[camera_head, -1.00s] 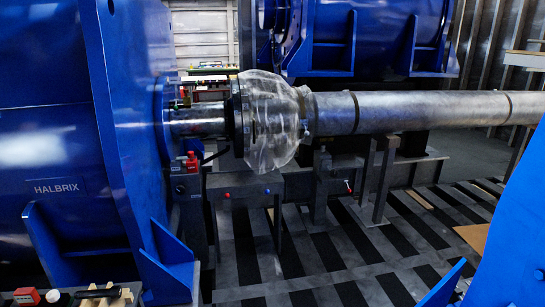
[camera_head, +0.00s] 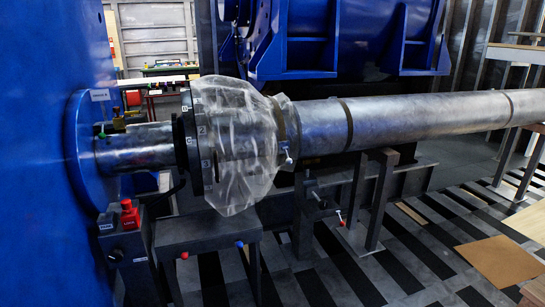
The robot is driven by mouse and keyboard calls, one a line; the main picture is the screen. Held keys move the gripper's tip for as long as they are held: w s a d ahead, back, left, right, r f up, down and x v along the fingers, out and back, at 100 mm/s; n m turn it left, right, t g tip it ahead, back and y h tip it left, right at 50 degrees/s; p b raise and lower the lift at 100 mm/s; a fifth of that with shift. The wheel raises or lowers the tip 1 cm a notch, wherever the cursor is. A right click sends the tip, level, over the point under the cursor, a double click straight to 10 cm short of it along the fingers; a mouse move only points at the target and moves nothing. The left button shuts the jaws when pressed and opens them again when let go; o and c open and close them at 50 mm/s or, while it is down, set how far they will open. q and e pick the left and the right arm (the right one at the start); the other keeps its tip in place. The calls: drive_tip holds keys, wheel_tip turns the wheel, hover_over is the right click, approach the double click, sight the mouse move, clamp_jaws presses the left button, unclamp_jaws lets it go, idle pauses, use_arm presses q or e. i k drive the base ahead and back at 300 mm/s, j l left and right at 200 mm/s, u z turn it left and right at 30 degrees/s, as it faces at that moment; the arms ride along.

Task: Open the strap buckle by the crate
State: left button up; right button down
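No strap buckle by a crate can be made out for certain. A band (camera_head: 281,125) circles the right end of the clear plastic wrap (camera_head: 232,140), with a small light metal fitting (camera_head: 289,153) on its lower front. Dark bands also circle the long grey shaft at its middle (camera_head: 348,122) and far right (camera_head: 509,108); no buckle is clear on either. No crate is clearly seen. Neither gripper is in view.
A blue housing (camera_head: 50,180) fills the left. A red-capped box (camera_head: 130,220) stands below the shaft. A grey stand with red and blue knobs (camera_head: 215,232) is in front. Brown sheets (camera_head: 498,262) lie on the striped floor, lower right. Open floor lies at lower centre.

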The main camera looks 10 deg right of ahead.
sight(288, 161)
drive_tip(key=i, duration=2.35)
drive_tip(key=u, duration=0.15)
